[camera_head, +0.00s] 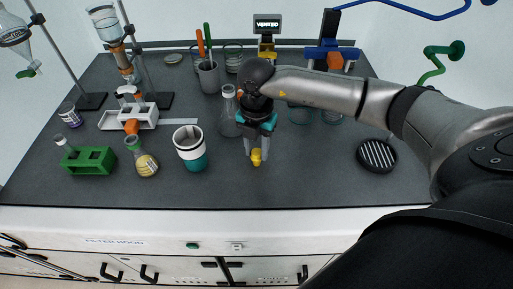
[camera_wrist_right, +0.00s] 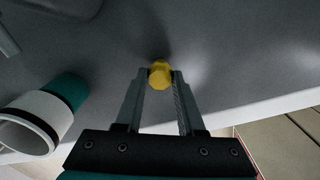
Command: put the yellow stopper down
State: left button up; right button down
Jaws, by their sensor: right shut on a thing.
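The yellow stopper (camera_head: 256,158) is between the fingertips of my right gripper (camera_head: 257,152), near the front of the dark worktop. My right gripper points down and is shut on it. In the right wrist view the stopper (camera_wrist_right: 160,73) sits between the two finger ends of the gripper (camera_wrist_right: 160,78), above the grey surface. I cannot tell whether the stopper touches the worktop. My left gripper is not in view.
A white and teal cup (camera_head: 191,150) stands left of my right gripper; a clear bottle (camera_head: 229,115) stands close behind it. A yellow-liquid flask (camera_head: 143,158) and a green rack (camera_head: 88,160) are further left. A round black vent (camera_head: 377,155) lies right. Worktop around the stopper is bare.

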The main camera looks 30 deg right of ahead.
aim_at(257, 151)
jog(key=shift+f, duration=0.1)
jog(key=c, duration=0.5)
grip_release()
notch_tip(257, 151, up, 12)
jog(key=shift+r+p, duration=0.2)
jog(key=shift+p, duration=0.25)
